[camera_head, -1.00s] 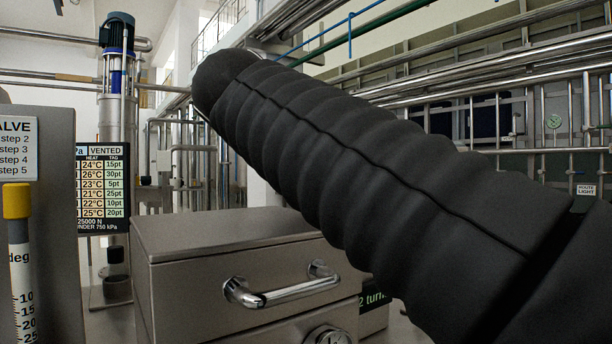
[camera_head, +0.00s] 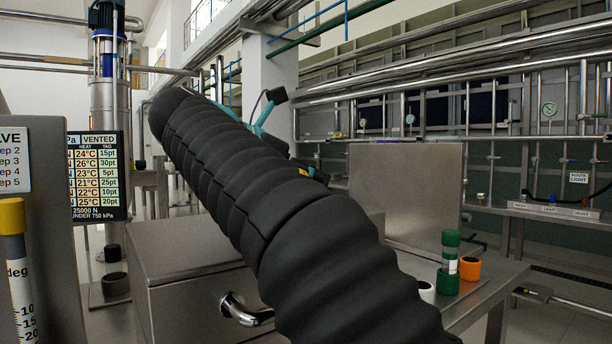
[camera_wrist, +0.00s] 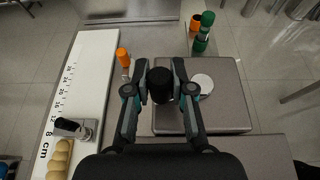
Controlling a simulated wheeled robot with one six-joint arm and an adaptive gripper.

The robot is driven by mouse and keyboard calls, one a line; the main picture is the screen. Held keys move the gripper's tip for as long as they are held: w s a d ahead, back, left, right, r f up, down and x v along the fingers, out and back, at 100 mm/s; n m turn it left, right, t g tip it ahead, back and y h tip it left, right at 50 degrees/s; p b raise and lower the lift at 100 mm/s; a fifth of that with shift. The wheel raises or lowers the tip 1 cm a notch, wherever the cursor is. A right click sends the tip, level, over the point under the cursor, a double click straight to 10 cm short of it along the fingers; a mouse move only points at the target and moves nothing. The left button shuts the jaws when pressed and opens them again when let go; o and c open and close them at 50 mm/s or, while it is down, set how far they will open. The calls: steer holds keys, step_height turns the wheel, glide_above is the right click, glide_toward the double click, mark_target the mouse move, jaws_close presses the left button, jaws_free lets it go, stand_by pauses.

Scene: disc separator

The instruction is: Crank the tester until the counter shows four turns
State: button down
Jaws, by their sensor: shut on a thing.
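In the wrist view my gripper (camera_wrist: 160,90) is closed around a round black knob (camera_wrist: 160,78), seen end-on between the two fingers. Beneath it is a grey metal plate (camera_wrist: 228,108) with a white round disc (camera_wrist: 203,84) just right of the fingers. I cannot tell from this view how the knob joins the tester. In the head view my black-sleeved arm crosses the middle and hides the knob. The turn counter does not show in either view now.
A steel box with a handle (camera_head: 240,312) stands in front. Green (camera_head: 449,262), orange (camera_head: 469,269) and white (camera_head: 427,291) cylinders stand on the table at right. A ruler board (camera_wrist: 85,85) lies left in the wrist view. A notice panel (camera_head: 97,175) is at left.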

steer(key=shift+w+d+m+g, duration=0.15)
steer(key=shift+w+m+g, duration=0.05)
steer(key=shift+m+g, duration=0.3)
steer(key=shift+h, duration=0.3)
steer(key=c, duration=1)
jaws_free()
steer(key=shift+s, duration=0.1)
